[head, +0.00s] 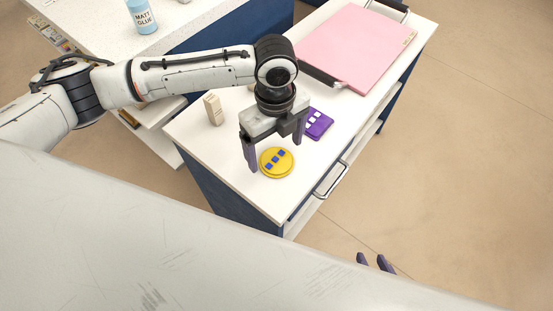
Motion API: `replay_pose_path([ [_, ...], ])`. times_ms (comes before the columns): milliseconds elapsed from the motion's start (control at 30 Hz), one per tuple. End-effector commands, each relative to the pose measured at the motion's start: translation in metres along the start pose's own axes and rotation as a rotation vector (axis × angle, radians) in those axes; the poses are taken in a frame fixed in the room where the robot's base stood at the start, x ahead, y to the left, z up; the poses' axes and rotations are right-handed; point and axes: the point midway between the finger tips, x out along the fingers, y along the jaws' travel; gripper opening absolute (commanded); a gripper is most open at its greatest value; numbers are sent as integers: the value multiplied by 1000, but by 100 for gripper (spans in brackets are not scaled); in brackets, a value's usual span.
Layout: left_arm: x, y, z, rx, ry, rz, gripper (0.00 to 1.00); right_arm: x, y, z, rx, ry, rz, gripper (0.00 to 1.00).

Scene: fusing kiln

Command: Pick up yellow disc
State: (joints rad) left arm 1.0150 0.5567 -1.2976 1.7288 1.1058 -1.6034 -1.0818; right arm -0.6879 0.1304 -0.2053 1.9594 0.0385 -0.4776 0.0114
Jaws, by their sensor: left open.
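The yellow disc (276,171) lies flat on the white top of the low cabinet, near its front edge, with several small blue squares in a diagonal row on it. My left gripper (275,156) is open and empty, pointing down at the disc. One finger shows at the disc's left and the other at its upper right. I cannot tell how far the fingertips are above the surface. Of my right gripper (375,262), only two purple fingertips show past my white body at the bottom, apart with nothing between them.
A purple square piece (318,123) with white squares lies just behind the disc, close to the gripper's right finger. A beige block (213,110) stands to the left.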

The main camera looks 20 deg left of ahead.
Motion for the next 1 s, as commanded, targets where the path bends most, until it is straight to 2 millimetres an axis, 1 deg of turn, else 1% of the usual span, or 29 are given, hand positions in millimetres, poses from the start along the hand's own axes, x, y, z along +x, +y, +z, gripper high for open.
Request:
replay_pose_path([
  [33, 9, 1, 0, -1, 0, 2, 86, 1, 0, 0, -1, 2, -1, 31],
  [167, 21, 1, 0, -1, 1, 1, 86, 1, -1, -2, -1, 6, -2, 31],
  [433, 23, 0, 0, 0, 0, -1, 86, 1, -2, -2, -2, 6, -3, 31],
  [667, 23, 0, 0, 0, 0, -1, 47, 1, -1, -1, -2, 4, -2, 31],
  [700, 23, 0, 0, 0, 0, -1, 41, 1, -1, -1, -1, 3, -2, 31],
  [733, 23, 0, 0, 0, 0, -2, 37, 1, -1, 0, -1, 3, -2, 31],
  [933, 22, 0, 0, 0, 0, -2, 37, 2, -1, 1, -1, 0, -2, 31],
  [1000, 18, 0, 0, 0, 0, -3, 37, 2, -1, 1, -1, 0, -1, 31],
])
